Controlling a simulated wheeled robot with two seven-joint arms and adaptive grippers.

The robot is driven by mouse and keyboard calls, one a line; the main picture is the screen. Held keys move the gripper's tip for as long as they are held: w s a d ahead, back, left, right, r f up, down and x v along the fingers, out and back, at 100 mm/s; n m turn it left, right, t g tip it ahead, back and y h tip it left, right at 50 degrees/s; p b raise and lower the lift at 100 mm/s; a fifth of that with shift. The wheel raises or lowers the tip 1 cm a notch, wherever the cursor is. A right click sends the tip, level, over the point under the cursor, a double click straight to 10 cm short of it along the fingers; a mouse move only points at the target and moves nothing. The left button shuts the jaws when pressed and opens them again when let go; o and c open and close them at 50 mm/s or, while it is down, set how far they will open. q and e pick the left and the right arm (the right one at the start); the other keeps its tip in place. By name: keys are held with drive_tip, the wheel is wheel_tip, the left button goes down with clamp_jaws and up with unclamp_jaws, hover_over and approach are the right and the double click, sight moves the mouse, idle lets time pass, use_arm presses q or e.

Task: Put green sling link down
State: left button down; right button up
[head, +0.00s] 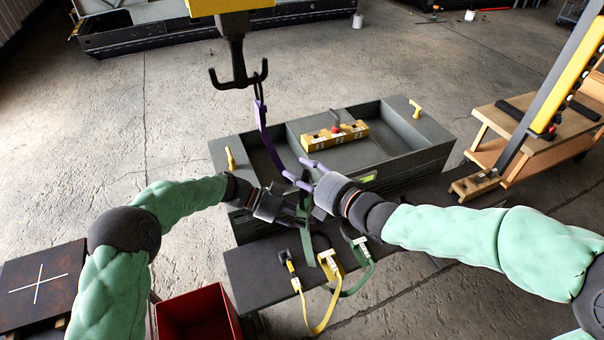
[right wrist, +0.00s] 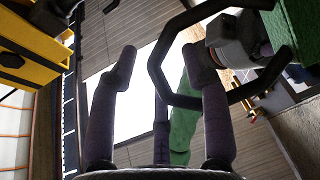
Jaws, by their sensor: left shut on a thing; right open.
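My left gripper (head: 297,208) is shut on the green sling link, whose green strap (head: 307,250) hangs below it over the dark bench. The overlapping grippers hide where the link is held.
A dark hook (head: 238,78) carries a purple sling (head: 265,130) hanging close to both grippers. A grey enclosure (head: 400,160) with a yellow block (head: 322,138) stands behind. Yellow (head: 328,262) and green (head: 361,246) tagged slings lie on the bench (head: 255,272). A red bin (head: 200,312) is below left.

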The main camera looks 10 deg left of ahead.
drive_tip(key=shift+c, duration=0.2)
clamp_jaws()
use_arm(q)
drive_tip(key=c, duration=0.9)
unclamp_jaws()
drive_tip(key=shift+c, duration=0.2)
drive_tip(key=shift+a, duration=0.1)
